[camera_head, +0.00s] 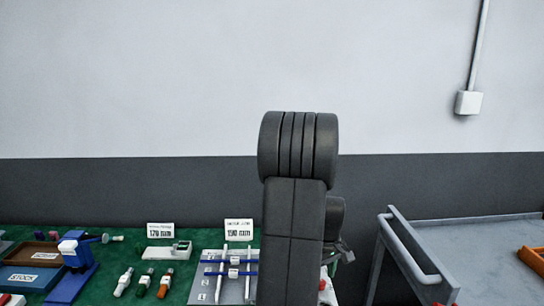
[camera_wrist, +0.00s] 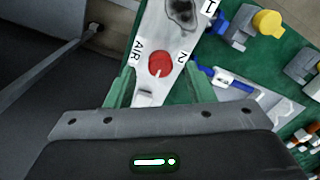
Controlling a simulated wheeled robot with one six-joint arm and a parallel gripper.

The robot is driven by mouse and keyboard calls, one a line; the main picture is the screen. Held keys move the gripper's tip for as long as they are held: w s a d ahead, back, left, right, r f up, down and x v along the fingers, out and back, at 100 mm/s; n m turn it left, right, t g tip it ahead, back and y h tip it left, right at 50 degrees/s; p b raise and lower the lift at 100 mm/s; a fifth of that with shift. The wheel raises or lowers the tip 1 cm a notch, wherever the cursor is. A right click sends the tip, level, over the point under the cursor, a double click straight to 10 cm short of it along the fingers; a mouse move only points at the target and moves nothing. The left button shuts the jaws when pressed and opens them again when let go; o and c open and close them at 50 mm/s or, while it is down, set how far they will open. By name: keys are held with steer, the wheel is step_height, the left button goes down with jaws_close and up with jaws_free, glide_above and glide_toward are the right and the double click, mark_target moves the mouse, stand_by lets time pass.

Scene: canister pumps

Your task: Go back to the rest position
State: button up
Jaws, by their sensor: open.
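My gripper (camera_wrist: 158,82) shows in the wrist view with its two fingers spread apart and nothing between them. Past the fingers is a pale panel (camera_wrist: 178,45) with a red round knob (camera_wrist: 160,64) and the marks "AIR", "1" and "2". I cannot tell how far the fingertips are from the panel. In the head view my raised arm fills the middle, and only a small part of my gripper (camera_head: 345,252) shows at its right side; the rest is hidden.
A green-topped bench (camera_head: 130,258) at left holds a grey fixture plate (camera_head: 206,288), a blue stand (camera_head: 72,285), a brown tray (camera_head: 30,254) and several small bottles. A grey cart (camera_head: 470,250) with an orange bin (camera_head: 533,260) stands at right.

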step_height(320, 180, down, 2)
steer(key=shift+f, duration=0.1)
stand_by(0.4)
